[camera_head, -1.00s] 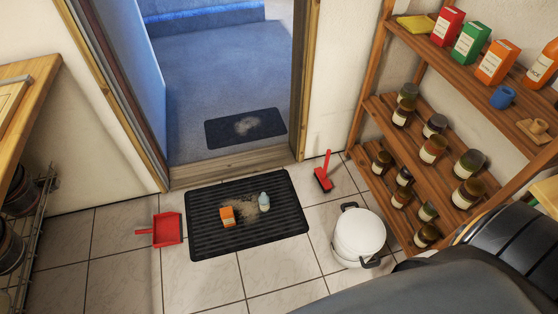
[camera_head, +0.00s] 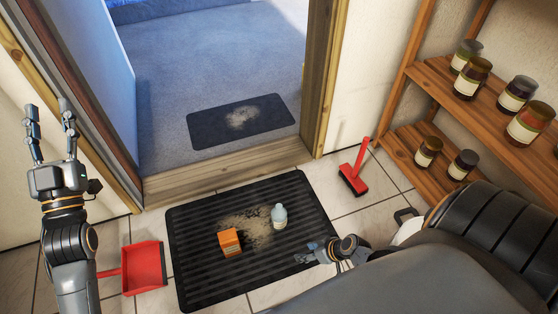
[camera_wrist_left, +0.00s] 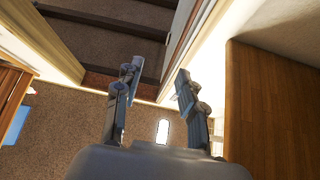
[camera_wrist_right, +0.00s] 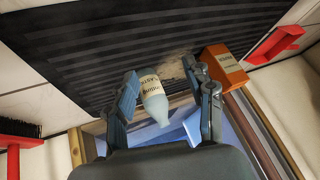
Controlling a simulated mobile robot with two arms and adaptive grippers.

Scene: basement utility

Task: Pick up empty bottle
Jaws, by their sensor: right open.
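The bottle (camera_head: 279,216), pale blue-white with a label, stands on the black ribbed mat (camera_head: 190,270) beside a patch of dirt. It also shows in the right wrist view (camera_wrist_right: 154,98), between and beyond the fingers of my right gripper (camera_wrist_right: 165,92). That gripper is open and empty. In the head view my right gripper (camera_head: 312,254) is low over the mat's right edge, to the right of and nearer than the bottle, apart from it. My left gripper (camera_head: 50,122) is raised at the left, by the door frame, with fingers apart and nothing between them.
An orange box (camera_head: 229,242) sits on the mat just left of the bottle. A red dustpan (camera_head: 143,268) lies left of the mat and a red brush (camera_head: 355,172) right of it. Wooden shelves with jars (camera_head: 428,150) stand at the right. A doorway opens behind.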

